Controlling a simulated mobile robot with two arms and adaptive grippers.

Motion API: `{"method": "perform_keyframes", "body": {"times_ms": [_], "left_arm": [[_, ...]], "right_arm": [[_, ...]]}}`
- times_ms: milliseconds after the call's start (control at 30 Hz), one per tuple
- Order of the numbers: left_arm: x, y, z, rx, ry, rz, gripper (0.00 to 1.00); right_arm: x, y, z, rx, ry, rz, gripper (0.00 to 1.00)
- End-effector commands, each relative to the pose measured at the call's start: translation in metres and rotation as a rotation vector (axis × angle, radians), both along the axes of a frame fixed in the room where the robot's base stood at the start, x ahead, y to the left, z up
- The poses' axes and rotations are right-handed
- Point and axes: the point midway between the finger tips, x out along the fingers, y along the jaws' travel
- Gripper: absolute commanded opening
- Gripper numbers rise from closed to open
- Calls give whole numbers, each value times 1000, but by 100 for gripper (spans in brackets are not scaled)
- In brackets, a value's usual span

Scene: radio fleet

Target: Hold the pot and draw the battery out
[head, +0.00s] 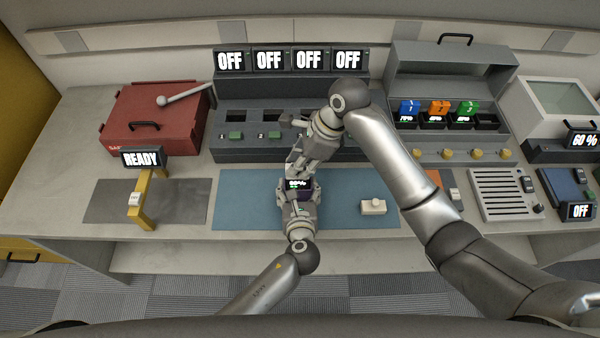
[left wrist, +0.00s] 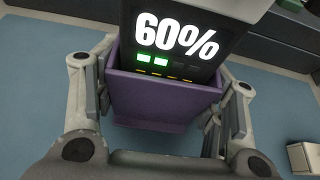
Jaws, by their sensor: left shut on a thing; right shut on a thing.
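A dark battery (left wrist: 178,38) with a lit 60% display and green bars stands in a purple pot (left wrist: 155,105) in the left wrist view. Its lower part is hidden behind the pot's rim. In the head view, the battery (head: 296,184) shows small between my grippers, over the blue mat (head: 240,198). My left gripper (head: 298,200) is shut on the pot, one finger on each side, as the left wrist view also shows (left wrist: 165,98). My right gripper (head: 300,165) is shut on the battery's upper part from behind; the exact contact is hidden.
A grey charger rack (head: 235,150) with several OFF displays stands behind. A red case (head: 160,112) and yellow READY stand (head: 152,205) are left. A small white block (head: 373,207) lies on the mat's right. A grey box with coloured packs (head: 440,85) is right.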

Motion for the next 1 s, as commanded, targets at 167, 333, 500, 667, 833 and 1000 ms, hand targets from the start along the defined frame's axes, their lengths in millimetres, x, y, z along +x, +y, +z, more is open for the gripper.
{"method": "perform_keyframes", "body": {"times_ms": [167, 333, 500, 667, 833, 1000], "left_arm": [[0, 0, 0, 0, 0, 0, 40], [0, 0, 0, 0, 0, 0, 40], [0, 0, 0, 0, 0, 0, 40], [0, 0, 0, 0, 0, 0, 73], [0, 0, 0, 0, 0, 0, 89], [0, 0, 0, 0, 0, 0, 89]], "right_arm": [[0, 1, 33, 2, -3, 1, 0], [0, 0, 46, 1, 0, 1, 0], [0, 0, 47, 0, 1, 0, 0], [0, 0, 47, 0, 1, 0, 0], [0, 0, 47, -1, 1, 0, 0], [0, 0, 47, -1, 1, 0, 0]]}}
